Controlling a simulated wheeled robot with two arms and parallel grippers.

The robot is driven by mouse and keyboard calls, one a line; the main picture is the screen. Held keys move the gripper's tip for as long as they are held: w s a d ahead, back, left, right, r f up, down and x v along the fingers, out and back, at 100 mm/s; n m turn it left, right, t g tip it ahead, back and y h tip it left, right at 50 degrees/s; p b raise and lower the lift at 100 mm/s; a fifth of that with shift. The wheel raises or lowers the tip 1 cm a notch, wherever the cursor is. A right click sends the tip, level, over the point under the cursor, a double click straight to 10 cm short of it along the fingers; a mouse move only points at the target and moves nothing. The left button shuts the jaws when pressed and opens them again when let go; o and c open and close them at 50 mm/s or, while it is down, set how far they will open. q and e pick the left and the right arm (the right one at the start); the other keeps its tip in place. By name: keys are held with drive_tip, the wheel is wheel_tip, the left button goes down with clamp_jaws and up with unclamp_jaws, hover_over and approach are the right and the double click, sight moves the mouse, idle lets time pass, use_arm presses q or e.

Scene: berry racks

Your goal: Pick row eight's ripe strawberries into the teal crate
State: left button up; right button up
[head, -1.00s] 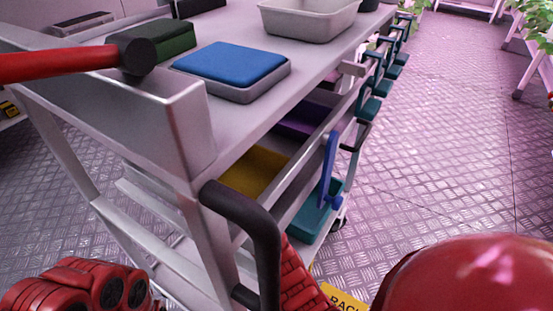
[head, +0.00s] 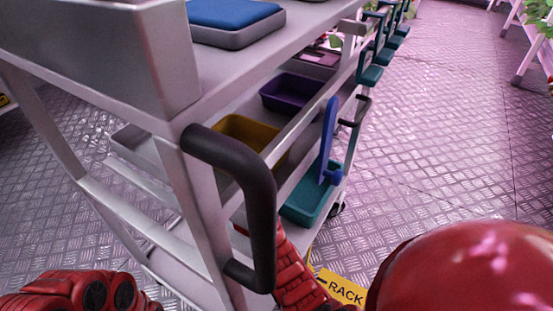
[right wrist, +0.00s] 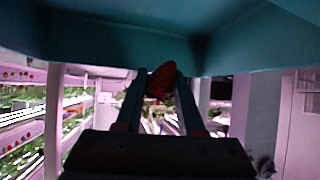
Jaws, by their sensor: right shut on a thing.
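A teal crate (head: 303,212) sits on the low shelf of the grey cart, partly hidden behind the cart's frame. My right gripper (right wrist: 161,88) shows only in the right wrist view, shut on a red strawberry (right wrist: 160,80) held between its fingertips. A wide teal surface (right wrist: 110,45), which looks like a crate wall, spans the top of that view close to the strawberry. I cannot tell whether they touch. In the head view my right arm passes behind the cart's black handle, and its gripper is hidden. My left gripper is out of view.
The grey cart (head: 215,95) has a black handle (head: 262,190), and carries a yellow bin (head: 240,127), a purple bin (head: 287,93) and a blue pad (head: 235,12). A blue upright piece (head: 328,140) stands by the teal crate. Floor to the right (head: 440,130) is clear.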

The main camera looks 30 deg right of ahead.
drive_tip(key=o, duration=1.3)
wheel_tip(320, 180, up, 7)
drive_tip(key=p, duration=0.4)
drive_tip(key=shift+p, duration=0.4)
idle(0.4)
